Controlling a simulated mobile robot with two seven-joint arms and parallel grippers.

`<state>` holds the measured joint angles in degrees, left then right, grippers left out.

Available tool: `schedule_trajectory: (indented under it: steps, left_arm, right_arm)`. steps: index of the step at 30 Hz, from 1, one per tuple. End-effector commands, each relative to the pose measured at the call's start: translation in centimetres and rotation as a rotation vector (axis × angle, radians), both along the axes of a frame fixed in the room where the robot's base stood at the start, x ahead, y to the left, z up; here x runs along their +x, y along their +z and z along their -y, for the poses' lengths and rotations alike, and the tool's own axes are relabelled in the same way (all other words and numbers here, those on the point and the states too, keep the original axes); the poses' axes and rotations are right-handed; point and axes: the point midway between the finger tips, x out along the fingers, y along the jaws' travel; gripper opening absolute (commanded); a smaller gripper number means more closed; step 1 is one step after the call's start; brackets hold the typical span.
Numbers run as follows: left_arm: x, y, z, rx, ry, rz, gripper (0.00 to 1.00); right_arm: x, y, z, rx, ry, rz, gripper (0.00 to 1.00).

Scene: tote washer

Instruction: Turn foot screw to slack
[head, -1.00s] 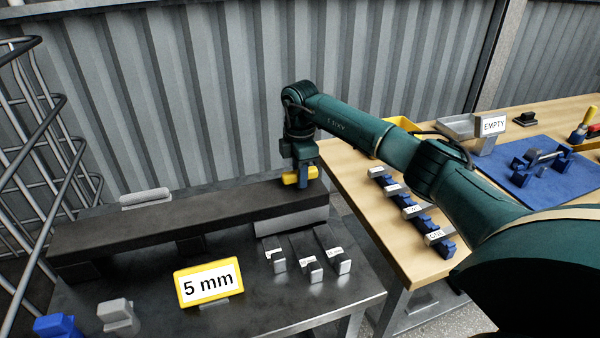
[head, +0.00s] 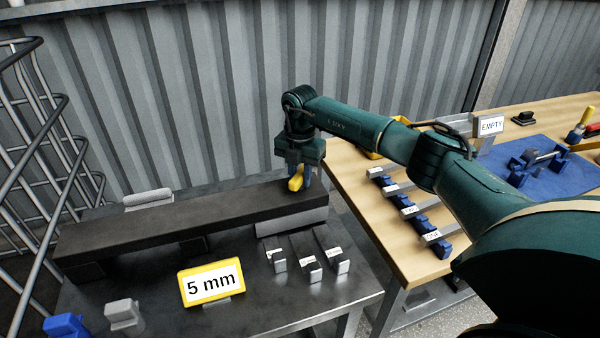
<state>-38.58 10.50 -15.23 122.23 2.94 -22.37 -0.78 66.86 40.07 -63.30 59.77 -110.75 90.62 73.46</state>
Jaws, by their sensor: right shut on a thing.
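The foot screw (head: 296,183) shows as a yellow handle at the right end of the long dark beam (head: 160,229). My right gripper (head: 300,178) points down over it and is shut on the yellow handle. The handle's long side points toward the front. The fingers and wrist hide part of the handle, and its threaded part cannot be seen. My left gripper is not in view.
A yellow-framed "5 mm" sign (head: 211,283) stands on the dark table, left of several labelled grey pieces (head: 309,268). A wooden bench (head: 350,190) with blue holders and a blue mat (head: 560,180) is at right. A wire rack (head: 40,150) stands at left.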

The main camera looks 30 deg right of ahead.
Motion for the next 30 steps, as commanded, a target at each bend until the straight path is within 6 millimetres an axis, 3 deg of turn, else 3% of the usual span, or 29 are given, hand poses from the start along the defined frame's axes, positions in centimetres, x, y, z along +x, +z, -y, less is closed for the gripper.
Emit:
schedule_trajectory:
  steps: [18, 30]
  left_arm:
    - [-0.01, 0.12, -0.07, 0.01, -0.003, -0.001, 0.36]
    - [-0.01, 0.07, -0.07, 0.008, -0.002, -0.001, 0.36]
  right_arm:
    - [0.03, 0.1, -0.02, 0.001, 0.558, 0.001, 0.01]
    - [0.03, 0.09, -0.02, 0.002, 0.756, 0.002, 0.01]
